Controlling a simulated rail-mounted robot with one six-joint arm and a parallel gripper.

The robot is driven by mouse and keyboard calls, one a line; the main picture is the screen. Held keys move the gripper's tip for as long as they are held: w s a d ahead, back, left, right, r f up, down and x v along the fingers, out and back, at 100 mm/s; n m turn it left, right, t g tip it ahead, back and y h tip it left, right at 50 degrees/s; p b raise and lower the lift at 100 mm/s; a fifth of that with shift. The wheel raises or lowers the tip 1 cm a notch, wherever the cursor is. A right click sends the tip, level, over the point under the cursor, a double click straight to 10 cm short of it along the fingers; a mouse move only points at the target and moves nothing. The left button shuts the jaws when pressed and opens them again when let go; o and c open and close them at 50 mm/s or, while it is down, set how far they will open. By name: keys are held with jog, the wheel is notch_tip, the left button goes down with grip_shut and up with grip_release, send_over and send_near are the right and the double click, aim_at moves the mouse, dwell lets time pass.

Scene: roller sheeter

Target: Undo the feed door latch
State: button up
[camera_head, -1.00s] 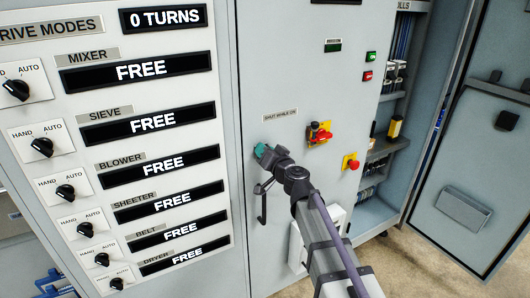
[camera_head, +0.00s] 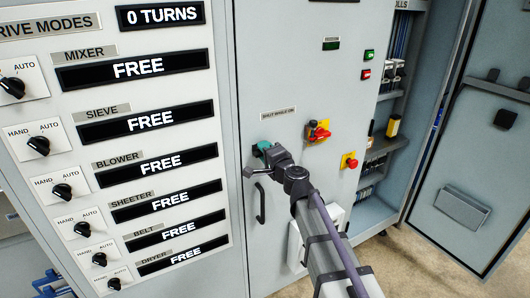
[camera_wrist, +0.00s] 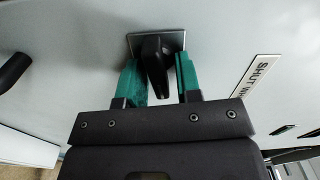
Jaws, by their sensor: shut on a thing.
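My gripper (camera_head: 263,152) is at the grey cabinet door, below the small label plate about staying shut while on. In the wrist view its two teal fingers (camera_wrist: 160,80) stand on either side of a black latch knob (camera_wrist: 154,55) on a square metal plate, shut on it. In the head view the gripper hides most of the latch. A dark bar (camera_head: 249,172) sticks out to the left just below the fingers; I cannot tell whether it belongs to the latch. A black vertical door handle (camera_head: 260,205) is below it.
A red switch on a yellow plate (camera_head: 318,132) and a red button on yellow (camera_head: 349,161) are to the right. The drive-mode panel with black knobs (camera_head: 62,192) is at left. An open cabinet with shelves (camera_head: 378,150) stands at right.

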jog(key=shift+m, duration=0.6)
jog(key=o, duration=0.6)
jog(key=v, duration=1)
jog(key=shift+s+d+f, duration=0.1)
jog(key=shift+s+d, duration=0.15)
jog(key=shift+s, duration=0.05)
